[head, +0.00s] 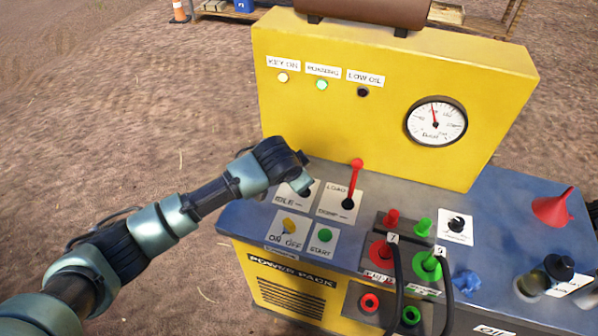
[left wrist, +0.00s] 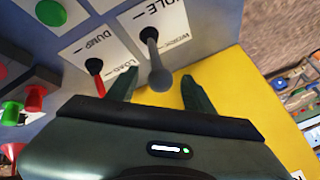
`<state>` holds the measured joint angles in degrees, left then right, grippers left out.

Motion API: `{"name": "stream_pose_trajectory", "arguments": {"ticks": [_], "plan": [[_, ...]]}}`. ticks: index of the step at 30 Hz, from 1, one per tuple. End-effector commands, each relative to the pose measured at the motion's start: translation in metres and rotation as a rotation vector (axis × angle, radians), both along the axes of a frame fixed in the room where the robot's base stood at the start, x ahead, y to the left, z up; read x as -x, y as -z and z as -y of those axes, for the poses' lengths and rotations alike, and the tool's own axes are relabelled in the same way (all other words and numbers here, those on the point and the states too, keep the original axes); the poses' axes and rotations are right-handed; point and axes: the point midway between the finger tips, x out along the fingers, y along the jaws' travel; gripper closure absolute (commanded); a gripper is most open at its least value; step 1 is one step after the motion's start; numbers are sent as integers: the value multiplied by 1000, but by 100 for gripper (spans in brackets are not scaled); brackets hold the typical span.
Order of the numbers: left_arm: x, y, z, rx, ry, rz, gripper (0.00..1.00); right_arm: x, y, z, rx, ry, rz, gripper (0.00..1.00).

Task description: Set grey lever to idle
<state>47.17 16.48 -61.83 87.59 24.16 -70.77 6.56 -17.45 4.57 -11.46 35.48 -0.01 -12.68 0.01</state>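The grey lever (left wrist: 155,62), with a rounded knob, rises from a white plate marked IDLE and WORK (left wrist: 168,25). In the left wrist view its knob appears on the WORK side of its slot. In the head view my left gripper hides most of the lever, and the plate (head: 284,201) shows partly below it. My left gripper (left wrist: 159,78) is open, with one finger on each side of the knob. I see gaps between the fingers and the lever. In the head view the gripper (head: 300,175) is above the plate. My right gripper is not in view.
A red lever (head: 355,175) on the LOAD/DUMP plate stands close to the right of my left gripper. The yellow gauge panel (head: 330,125) rises behind. Hoses and red and green couplings stand further right.

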Motion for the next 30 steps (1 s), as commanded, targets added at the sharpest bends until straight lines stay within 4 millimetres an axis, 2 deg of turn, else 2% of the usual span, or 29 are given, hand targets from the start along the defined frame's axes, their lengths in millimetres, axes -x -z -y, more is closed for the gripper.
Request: {"name": "stream_pose_trajectory", "arguments": {"ticks": [11,21,25,30], "plan": [[4,-4,-1,-1,0,-2,48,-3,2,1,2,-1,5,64],[35,-48,-10,1,1,0,48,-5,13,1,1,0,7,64],[42,-58,-13,0,0,-1,48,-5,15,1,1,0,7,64],[45,-62,-14,-1,0,-2,48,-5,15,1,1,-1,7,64]]}}
